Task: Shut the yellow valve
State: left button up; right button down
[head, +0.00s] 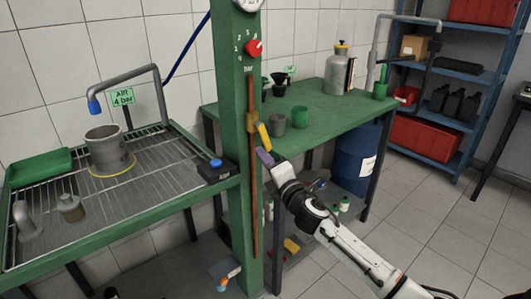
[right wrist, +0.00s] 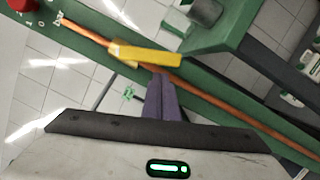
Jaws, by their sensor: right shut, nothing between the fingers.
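The yellow valve lever (head: 263,137) sits on a copper pipe (head: 254,190) that runs up the front of a green post. Its brass-coloured body (head: 252,123) is on the pipe, and the lever slants down and to the right, out from the pipe. My right gripper (head: 264,157) is shut and empty, its purple fingers just below the lever's lower end. In the right wrist view the lever (right wrist: 148,53) lies just beyond the fingertips (right wrist: 161,78); I cannot tell whether they touch. My left gripper is not in view.
The green post (head: 234,100) carries a red knob (head: 254,48) above the valve. A grated wash table (head: 130,222) with a grey pot (head: 108,150) stands left. A green bench (head: 330,110) with cups stands behind right, a blue drum (head: 352,160) beneath it. Floor at right is clear.

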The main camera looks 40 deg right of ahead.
aim_at(268, 147)
jog(key=shift+d+r, duration=0.1)
jog(key=shift+d, duration=0.25)
pick_arm(q)
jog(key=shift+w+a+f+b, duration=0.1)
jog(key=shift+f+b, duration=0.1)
jog(key=shift+b, duration=0.15)
pick_arm(e)
jog(key=shift+d+n, duration=0.15)
jog(key=shift+n, duration=0.15)
